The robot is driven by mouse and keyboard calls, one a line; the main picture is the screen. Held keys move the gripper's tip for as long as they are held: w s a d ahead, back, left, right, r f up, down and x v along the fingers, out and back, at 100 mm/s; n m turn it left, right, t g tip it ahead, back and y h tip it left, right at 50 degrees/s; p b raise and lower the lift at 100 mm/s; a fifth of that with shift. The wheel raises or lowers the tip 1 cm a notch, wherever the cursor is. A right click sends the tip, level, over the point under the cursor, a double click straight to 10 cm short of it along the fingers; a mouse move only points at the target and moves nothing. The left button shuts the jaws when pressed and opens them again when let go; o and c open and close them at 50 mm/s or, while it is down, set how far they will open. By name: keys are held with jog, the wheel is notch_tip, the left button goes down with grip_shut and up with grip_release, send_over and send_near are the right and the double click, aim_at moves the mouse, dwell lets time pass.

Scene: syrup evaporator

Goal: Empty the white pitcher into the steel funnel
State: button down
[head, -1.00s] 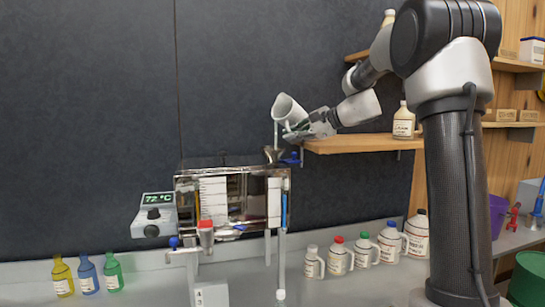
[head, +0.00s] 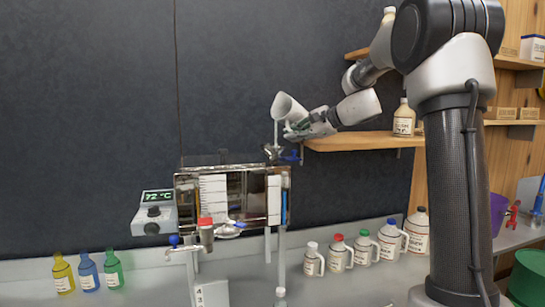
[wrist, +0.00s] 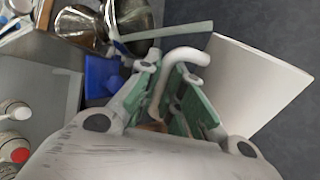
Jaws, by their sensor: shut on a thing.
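The white pitcher (head: 289,107) is tipped well over in the head view, its mouth toward the left. My gripper (head: 297,130) is shut on its handle (wrist: 187,58), which shows between the green finger pads in the wrist view. A thin pale strand (head: 276,133) runs from the pitcher's lip down toward the steel funnel (head: 271,151); it looks like a pouring stream. In the wrist view the strand (wrist: 165,32) crosses from the pitcher wall (wrist: 250,85) toward shiny steel. The pitcher is above the funnel and apart from it. Its inside is hidden.
The evaporator pan (head: 230,197) stands below the funnel, with a temperature display (head: 157,198) at its left. A wooden shelf (head: 365,142) is close to the right of my gripper. Several capped jugs (head: 362,250) stand on the bench; coloured bottles (head: 87,272) stand at left.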

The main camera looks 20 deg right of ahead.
jog(key=shift+w+d+f+n+t+h+p, duration=0.15)
jog(key=shift+d+f+n+t+h+p, duration=0.25)
jog(key=shift+p, duration=1.25)
dwell(0.9)
jog(key=shift+a+n+h, duration=0.3)
jog(key=shift+a+n, duration=0.1)
jog(key=shift+n, duration=0.2)
dwell(1.8)
jog(key=shift+d+r+n+t+h, duration=0.1)
jog(key=shift+d+n+t+h, duration=0.05)
jog(key=shift+n+t+h, duration=0.35)
dwell(1.5)
jog(key=shift+d+f+n, duration=0.1)
jog(key=shift+f+n, duration=0.2)
jog(key=shift+f, duration=0.1)
